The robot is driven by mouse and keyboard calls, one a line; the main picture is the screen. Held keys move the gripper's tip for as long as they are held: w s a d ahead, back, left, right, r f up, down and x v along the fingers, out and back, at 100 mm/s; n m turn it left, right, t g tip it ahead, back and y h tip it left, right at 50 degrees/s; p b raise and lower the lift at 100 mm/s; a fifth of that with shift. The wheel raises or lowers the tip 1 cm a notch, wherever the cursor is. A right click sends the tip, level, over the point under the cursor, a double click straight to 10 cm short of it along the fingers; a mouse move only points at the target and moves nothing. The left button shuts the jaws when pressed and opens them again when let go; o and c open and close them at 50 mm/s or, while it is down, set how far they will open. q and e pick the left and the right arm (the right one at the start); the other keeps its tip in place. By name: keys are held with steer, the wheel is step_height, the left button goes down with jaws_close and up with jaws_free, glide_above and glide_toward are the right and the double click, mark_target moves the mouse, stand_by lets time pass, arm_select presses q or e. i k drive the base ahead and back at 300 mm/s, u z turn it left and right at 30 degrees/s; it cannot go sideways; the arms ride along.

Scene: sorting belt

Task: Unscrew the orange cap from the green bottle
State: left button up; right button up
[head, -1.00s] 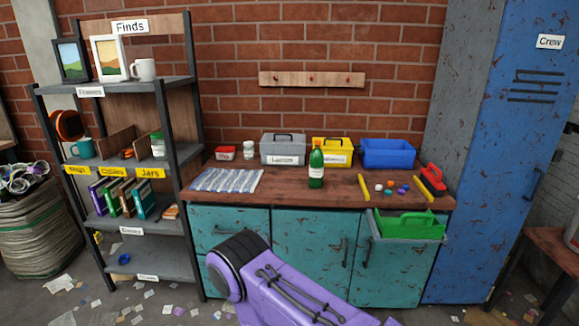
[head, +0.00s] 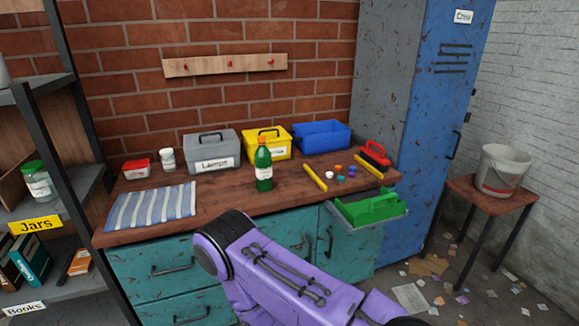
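The green bottle (head: 263,174) stands upright on the wooden worktop, in front of the yellow box. It has a white label, and its orange cap (head: 261,140) is on top of its neck. One of my purple arms crosses the lower middle of the view, in front of the teal cabinet. Neither gripper shows, so I cannot see what they hold.
A striped cloth (head: 152,207) lies left of the bottle. A grey box (head: 211,151), yellow box (head: 272,145) and blue bin (head: 321,135) stand behind. Yellow sticks and small coloured pieces lie right. A green caddy (head: 370,209) sits at the front right. The worktop around the bottle is clear.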

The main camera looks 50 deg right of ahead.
mark_target(263, 162)
steer(key=z, duration=0.8)
steer(key=i, duration=0.75)
steer(key=z, duration=0.8)
